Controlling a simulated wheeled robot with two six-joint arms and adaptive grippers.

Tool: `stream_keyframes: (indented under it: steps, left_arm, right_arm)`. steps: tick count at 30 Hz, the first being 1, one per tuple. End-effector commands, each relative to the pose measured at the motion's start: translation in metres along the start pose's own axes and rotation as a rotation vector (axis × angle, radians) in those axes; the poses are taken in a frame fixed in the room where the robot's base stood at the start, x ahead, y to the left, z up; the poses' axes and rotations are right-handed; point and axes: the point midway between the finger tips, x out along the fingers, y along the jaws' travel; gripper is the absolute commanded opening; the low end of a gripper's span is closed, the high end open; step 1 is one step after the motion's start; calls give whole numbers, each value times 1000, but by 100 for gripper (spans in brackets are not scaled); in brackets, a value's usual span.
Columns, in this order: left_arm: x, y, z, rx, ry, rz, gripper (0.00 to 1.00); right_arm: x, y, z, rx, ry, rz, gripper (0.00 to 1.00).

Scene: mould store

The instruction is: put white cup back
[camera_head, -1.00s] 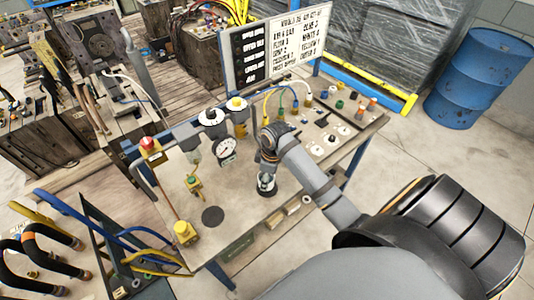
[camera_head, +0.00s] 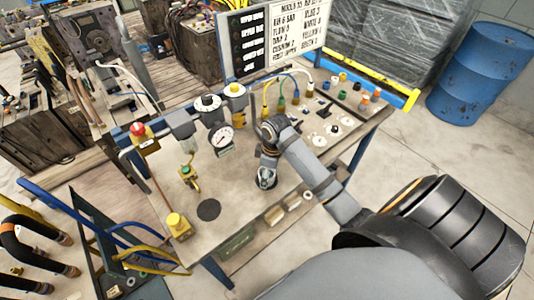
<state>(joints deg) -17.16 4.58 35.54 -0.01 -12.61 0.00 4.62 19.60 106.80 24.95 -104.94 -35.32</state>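My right arm reaches in from the lower right over the workbench (camera_head: 240,232). My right gripper (camera_head: 266,181) points down just above or at the bench top, near its front edge. Something small and pale shows between its fingers, but it is too small to tell whether it is the white cup or whether the fingers are shut on it. Pale round pieces with dark centres, one at the front (camera_head: 319,140) and one farther back (camera_head: 347,121), lie flat on the bench's right part. I cannot tell a white cup for certain. My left gripper is not in view.
A dark round spot (camera_head: 208,210) marks the bench left of the gripper. A gauge (camera_head: 222,139), a red button box (camera_head: 143,137) and a yellow box (camera_head: 178,225) stand along the back and left. Small coloured fittings (camera_head: 363,104) stand at the right. A board (camera_head: 272,45) rises behind.

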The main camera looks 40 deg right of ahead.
Motion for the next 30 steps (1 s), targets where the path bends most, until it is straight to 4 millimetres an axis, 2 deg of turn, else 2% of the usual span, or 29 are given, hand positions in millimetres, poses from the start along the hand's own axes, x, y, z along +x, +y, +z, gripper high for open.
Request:
stream_keyframes:
  steps: [11, 14, 20, 22, 25, 30]
  left_arm:
    - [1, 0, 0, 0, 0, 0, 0]
    - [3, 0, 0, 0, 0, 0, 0]
    - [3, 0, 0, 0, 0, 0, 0]
    - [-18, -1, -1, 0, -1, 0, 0]
    - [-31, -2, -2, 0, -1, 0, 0]
    - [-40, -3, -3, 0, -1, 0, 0]
  right_arm:
    - [-6, 1, -1, -1, 2, 3, 76]
    - [-22, 2, -1, -2, 3, 6, 76]
    - [-74, 2, -1, -2, 3, 7, 76]
    - [-98, 1, -1, -1, 0, 2, 76]
    - [-113, 0, -1, 0, 0, 1, 76]
    - [-124, 0, -1, 1, 1, 0, 76]
